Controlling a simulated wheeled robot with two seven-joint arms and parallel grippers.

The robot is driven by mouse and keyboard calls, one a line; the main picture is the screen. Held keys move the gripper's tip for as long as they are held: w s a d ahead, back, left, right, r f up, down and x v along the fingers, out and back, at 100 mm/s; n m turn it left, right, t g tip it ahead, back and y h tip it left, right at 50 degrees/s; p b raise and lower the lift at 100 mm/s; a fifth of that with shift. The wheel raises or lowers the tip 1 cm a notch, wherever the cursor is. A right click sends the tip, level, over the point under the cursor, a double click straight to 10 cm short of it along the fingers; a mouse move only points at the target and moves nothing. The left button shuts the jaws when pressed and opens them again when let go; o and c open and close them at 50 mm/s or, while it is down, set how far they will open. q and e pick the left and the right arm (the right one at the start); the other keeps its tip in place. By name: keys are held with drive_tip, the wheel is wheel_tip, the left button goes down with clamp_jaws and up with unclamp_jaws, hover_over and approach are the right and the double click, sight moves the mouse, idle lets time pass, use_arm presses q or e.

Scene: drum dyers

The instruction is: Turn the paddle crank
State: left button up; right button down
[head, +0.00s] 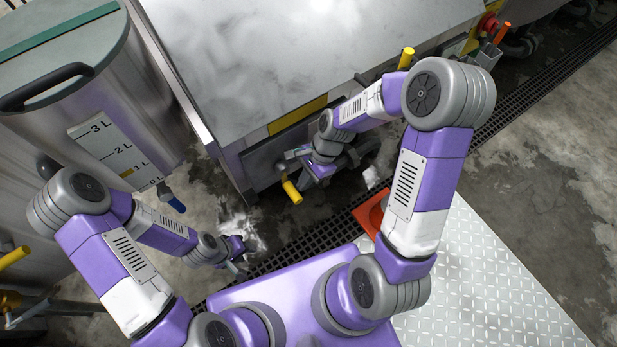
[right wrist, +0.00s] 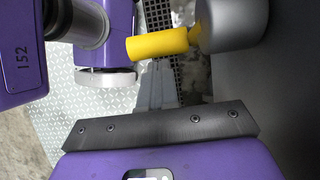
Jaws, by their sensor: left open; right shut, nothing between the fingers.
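The paddle crank shows as a yellow handle (head: 291,191) low at the front of the big metal vat, beside my right gripper (head: 304,163). In the right wrist view the yellow handle (right wrist: 158,44) joins a grey round part (right wrist: 235,22). My right gripper's fingers (right wrist: 157,72) are together and empty, pointing at the handle. Their tips lie close to it; I cannot tell whether they touch. My left gripper (head: 240,262) is open and empty, low over the wet floor, left of the drain grating.
The vat's pale top (head: 300,60) fills the back. A lidded steel drum (head: 120,110) with a litre scale stands left. Another yellow handle (head: 405,58) is on the vat's right. An orange object (head: 371,213) lies by the grating. Tread plate (head: 490,285) and open floor are at right.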

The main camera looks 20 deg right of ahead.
drive_tip(key=shift+r, duration=0.1)
drive_tip(key=p+v, duration=0.2)
drive_tip(key=v, duration=0.5)
drive_tip(key=shift+d+r+p, duration=0.2)
drive_tip(key=shift+p, duration=0.15)
